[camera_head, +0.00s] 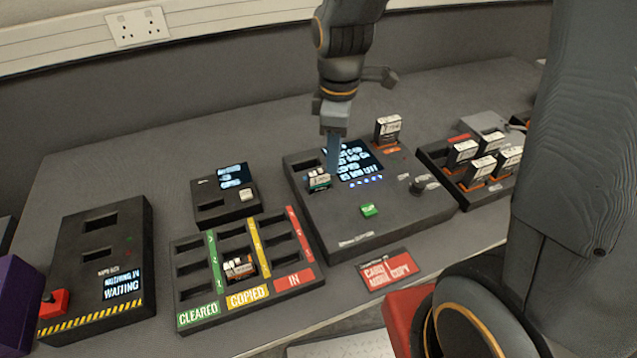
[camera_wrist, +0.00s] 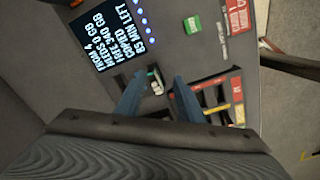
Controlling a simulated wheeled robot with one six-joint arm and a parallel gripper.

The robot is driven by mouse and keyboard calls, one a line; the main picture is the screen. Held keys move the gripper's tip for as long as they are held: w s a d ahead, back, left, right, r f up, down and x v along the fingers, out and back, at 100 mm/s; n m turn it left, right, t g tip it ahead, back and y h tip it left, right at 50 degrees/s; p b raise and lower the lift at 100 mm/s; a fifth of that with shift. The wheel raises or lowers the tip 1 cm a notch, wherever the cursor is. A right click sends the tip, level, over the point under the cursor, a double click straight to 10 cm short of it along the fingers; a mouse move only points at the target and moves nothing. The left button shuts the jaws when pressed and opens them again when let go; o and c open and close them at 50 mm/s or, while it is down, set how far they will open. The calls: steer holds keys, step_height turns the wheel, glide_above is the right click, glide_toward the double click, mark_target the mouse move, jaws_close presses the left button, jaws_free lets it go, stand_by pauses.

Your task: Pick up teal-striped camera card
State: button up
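The teal-striped camera card (camera_head: 318,181) stands in a slot at the left of the dark copy console (camera_head: 350,222). It is small and pale with a teal band. In the wrist view the card (camera_wrist: 155,84) shows between my blue fingertips. My gripper (camera_head: 333,160) hangs over the console, close above and beside the card. In the wrist view my gripper (camera_wrist: 156,90) is open, with a clear gap between its fingers. I cannot tell whether the fingertips are level with the card.
Another card (camera_head: 388,127) stands at the console's back right. A sorting tray (camera_head: 195,290) labelled CLEARED, COPIED and IN holds an orange card (camera_head: 238,267). A rack with several cards (camera_head: 467,203) is at right. A black box showing WAITING (camera_head: 100,262) is at left.

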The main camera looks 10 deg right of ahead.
mark_target(319, 170)
steer(key=a+n, duration=0.1)
steer(key=w+a+n, duration=0.1)
steer(key=n, duration=0.1)
steer(key=w+a+n, duration=0.1)
steer(key=n, duration=0.1)
steer(key=shift+w+f, duration=0.1)
steer(key=shift+f, duration=0.3)
steer(key=shift+w+a+f+n, duration=0.15)
steer(key=shift+f+n, duration=0.1)
steer(key=shift+n, duration=0.25)
step_height(319, 170, down, 2)
steer(key=shift+f+p, duration=0.1)
steer(key=shift+p, duration=0.2)
steer(key=f, duration=0.1)
steer(key=f+p, duration=0.1)
steer(key=f, duration=0.2)
steer(key=shift+s+d+f+p, duration=0.2)
steer(key=shift+s+d+p, duration=0.05)
steer(key=shift+s+p, duration=0.15)
steer(key=shift+f, duration=0.4)
jaws_close()
